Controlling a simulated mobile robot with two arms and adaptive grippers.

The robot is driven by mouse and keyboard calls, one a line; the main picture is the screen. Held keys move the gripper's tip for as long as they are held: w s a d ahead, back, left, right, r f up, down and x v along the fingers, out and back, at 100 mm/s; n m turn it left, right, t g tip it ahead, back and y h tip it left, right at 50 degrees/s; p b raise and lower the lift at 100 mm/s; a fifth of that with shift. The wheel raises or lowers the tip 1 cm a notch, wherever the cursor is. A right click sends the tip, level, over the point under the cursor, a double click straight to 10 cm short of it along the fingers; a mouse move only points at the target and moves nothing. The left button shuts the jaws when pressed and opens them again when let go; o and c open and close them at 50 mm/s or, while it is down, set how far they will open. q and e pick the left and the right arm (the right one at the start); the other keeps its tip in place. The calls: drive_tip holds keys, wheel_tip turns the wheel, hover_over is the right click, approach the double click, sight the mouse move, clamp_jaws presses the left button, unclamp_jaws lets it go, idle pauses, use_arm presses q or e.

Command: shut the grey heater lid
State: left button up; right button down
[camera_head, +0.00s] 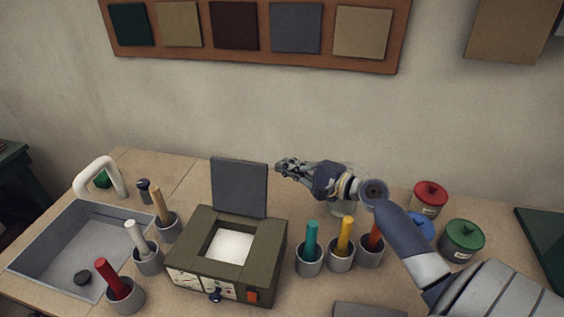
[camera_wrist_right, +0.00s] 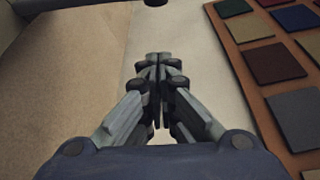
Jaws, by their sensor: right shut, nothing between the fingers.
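The grey heater lid (camera_head: 240,187) stands upright at the back edge of the olive heater box (camera_head: 228,262). The box's bright white inner well (camera_head: 230,246) shows open from above. My right gripper (camera_head: 281,169) is shut and empty, just right of the lid's upper right edge and apparently apart from it; how far behind or in front it is, I cannot tell. In the right wrist view my right gripper (camera_wrist_right: 158,62) shows its fingers together with nothing between them. The lid does not clearly show in that view. My left gripper is not in view.
Cups with a teal stick (camera_head: 312,235), a yellow stick (camera_head: 346,230) and a red-brown stick stand right of the heater. A sink (camera_head: 75,235) and more stick cups are on the left. Lidded jars (camera_head: 464,235) stand at right. The wall with a swatch board (camera_head: 390,65) is behind.

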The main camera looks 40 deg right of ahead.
sight(258, 164)
drive_tip(key=w+a+p, duration=0.2)
drive_tip(key=a, duration=0.1)
drive_tip(key=w+a+p, duration=0.3)
drive_tip(key=shift+w+r, duration=0.1)
drive_tip(key=shift+w, duration=0.05)
idle(0.4)
